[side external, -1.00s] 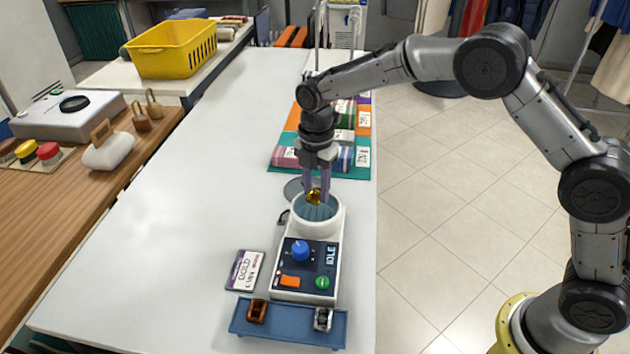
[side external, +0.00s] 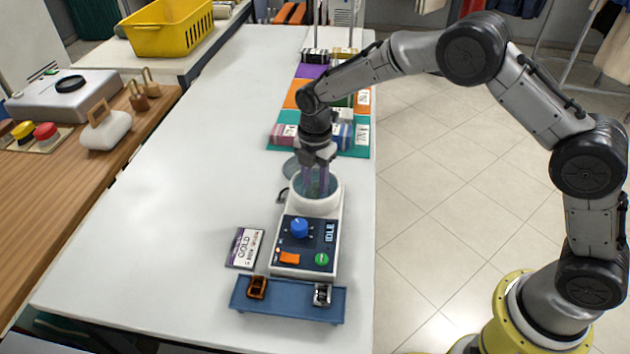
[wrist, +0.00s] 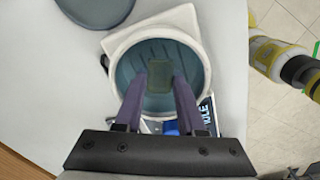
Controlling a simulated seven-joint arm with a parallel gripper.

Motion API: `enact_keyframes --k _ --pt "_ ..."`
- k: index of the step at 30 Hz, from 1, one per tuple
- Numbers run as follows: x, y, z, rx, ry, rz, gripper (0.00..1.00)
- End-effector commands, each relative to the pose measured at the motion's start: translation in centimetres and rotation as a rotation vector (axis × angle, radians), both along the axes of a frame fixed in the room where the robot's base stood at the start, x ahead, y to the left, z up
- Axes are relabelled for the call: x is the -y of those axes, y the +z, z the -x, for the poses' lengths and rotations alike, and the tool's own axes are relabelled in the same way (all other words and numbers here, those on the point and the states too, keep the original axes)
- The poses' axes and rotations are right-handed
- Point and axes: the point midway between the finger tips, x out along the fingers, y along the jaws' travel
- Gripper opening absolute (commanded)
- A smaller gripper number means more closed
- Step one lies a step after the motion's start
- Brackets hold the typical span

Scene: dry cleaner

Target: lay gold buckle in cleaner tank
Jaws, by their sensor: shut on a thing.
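The cleaner tank (side external: 317,203) is a round white tub with a blue-grey inside, at the far end of a device with a dark control panel marked IDLE. My gripper (side external: 318,192) points down with its fingers inside the tank's mouth. In the wrist view my gripper (wrist: 160,85) is shut on the gold buckle (wrist: 160,74), which looks dull yellow-green low inside the tank (wrist: 196,36). The buckle is hidden in the side view. I cannot tell whether it touches the tank's floor.
A blue tray (side external: 288,300) with a copper buckle (side external: 257,287) and a silver buckle (side external: 322,294) stands at the near end. A card reading GOLD (side external: 245,248) lies left of the device. A round lid (side external: 291,168) sits behind the tank. Folded cloths (side external: 345,140) lie beyond.

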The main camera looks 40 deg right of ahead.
Motion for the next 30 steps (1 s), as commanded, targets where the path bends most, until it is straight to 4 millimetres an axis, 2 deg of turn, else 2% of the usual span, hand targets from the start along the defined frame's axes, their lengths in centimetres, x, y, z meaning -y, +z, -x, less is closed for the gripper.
enact_keyframes --k 7,8,12,14,23,30 --pt "0.0 0.0 0.0 0.000 0.000 0.000 0.00" --pt "0.0 0.0 0.0 0.000 0.000 0.000 0.41" --pt "0.0 0.0 0.0 0.001 0.000 0.000 0.66" --pt "0.0 0.0 0.0 0.000 0.000 0.000 0.74" --pt "0.0 0.1 0.0 0.000 0.000 0.000 0.74" --pt "0.0 1.5 0.0 0.001 0.000 0.000 0.74"
